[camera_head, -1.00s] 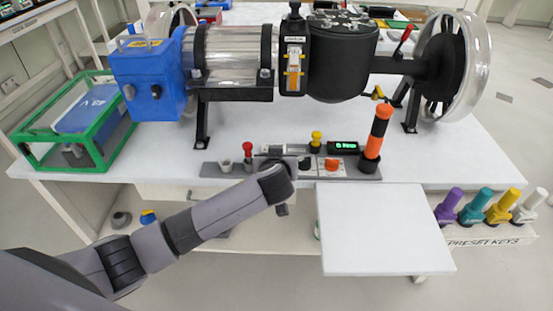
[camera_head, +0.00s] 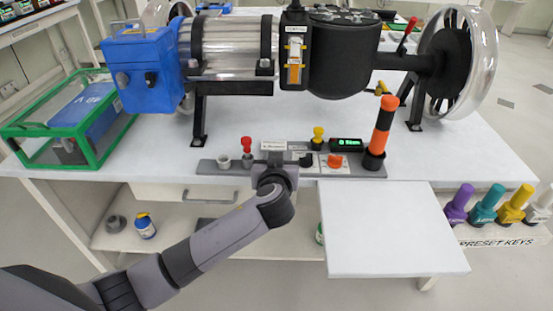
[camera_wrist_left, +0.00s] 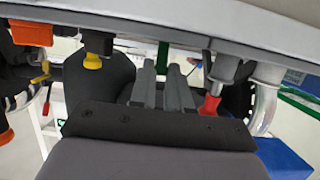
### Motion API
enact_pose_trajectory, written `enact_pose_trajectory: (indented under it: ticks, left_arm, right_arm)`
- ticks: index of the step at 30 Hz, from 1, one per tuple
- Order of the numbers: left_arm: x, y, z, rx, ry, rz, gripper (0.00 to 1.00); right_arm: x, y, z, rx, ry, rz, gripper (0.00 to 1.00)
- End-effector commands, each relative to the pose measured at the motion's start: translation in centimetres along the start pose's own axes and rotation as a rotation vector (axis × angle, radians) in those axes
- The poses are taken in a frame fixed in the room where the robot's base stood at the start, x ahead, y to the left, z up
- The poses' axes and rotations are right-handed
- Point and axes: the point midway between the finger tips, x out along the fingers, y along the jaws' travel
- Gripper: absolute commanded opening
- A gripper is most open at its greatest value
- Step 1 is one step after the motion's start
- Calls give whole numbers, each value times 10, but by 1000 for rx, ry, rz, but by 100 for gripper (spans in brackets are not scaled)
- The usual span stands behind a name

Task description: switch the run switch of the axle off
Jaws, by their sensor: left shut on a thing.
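The axle rig (camera_head: 340,60) lies across the white bench, with a wheel at its right end. At the bench's front edge is a grey control strip (camera_head: 225,167) with a red knob (camera_head: 246,145), a yellow knob (camera_head: 318,134), a black knob (camera_head: 305,160), an orange button (camera_head: 335,160) and a lit green display (camera_head: 346,144). My left gripper (camera_head: 273,165) is at the strip, below a small white label plate (camera_head: 273,145). In the wrist view its fingers (camera_wrist_left: 163,88) are close together, between the yellow and red knobs. It is shut on what seems the run switch, mostly hidden.
An orange and black post (camera_head: 380,132) stands at the strip's right end. A green frame box (camera_head: 65,150) is at the left. A white shelf board (camera_head: 390,230) juts out in front. Coloured preset keys (camera_head: 500,205) stand at the right.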

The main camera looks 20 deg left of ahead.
Motion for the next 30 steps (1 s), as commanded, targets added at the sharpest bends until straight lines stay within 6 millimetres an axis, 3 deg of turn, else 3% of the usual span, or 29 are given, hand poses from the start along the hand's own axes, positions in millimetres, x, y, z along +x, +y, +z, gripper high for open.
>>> enact_pose_trajectory:
  ticks: [1, 2, 3, 4, 16, 30]
  left_arm:
    - [0, -1, 1, 2, -2, -3, 0]
    - [0, -1, 1, 2, -2, -3, 23]
    - [0, -1, 1, 2, -2, -3, 36]
    - [0, -1, 1, 2, -2, -3, 43]
    - [-6, 0, 1, 0, -2, 0, 43]
    - [-64, 0, 1, 0, -3, -1, 43]
  right_arm:
    - [0, 0, 0, 0, 1, 1, 43]
    - [0, 0, 0, 0, 1, 1, 43]
    - [0, 0, 0, 0, 1, 1, 43]
    - [0, 1, 0, 0, 0, 1, 43]
    - [1, 0, 2, 9, -4, 3, 43]
    - [0, 0, 0, 9, 0, 5, 43]
